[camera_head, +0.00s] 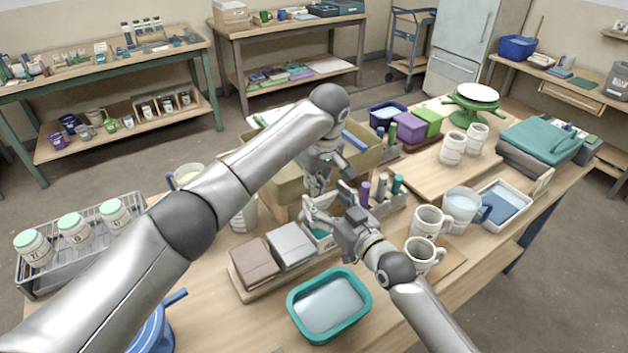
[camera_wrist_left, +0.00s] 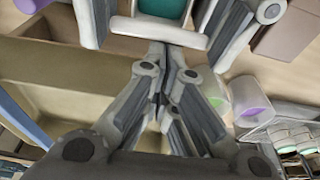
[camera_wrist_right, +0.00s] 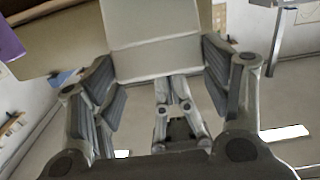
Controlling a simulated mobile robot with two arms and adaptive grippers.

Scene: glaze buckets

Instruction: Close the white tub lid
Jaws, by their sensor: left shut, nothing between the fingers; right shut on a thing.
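The white tub (camera_head: 327,246), with teal inside, stands near the table's middle, partly hidden by my right arm. The left wrist view shows its white edge (camera_wrist_left: 158,33) and teal interior between my right gripper's fingers. My right gripper (camera_head: 329,202) is shut on the tub from its sides; a pale two-part panel (camera_wrist_right: 155,58) fills its jaws in the right wrist view. I cannot tell lid from wall there. My left gripper (camera_head: 317,190) is shut and empty, pointing down just behind the tub. In its wrist view the fingertips (camera_wrist_left: 158,95) meet close to the white edge.
A large tan bin (camera_head: 278,182) stands behind. Brown and grey blocks (camera_head: 254,262) lie left of the tub, a teal basin (camera_head: 330,303) in front. Mugs (camera_head: 428,222) and a bottle rack (camera_head: 384,198) stand to the right. Bare wood shows at the front right.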

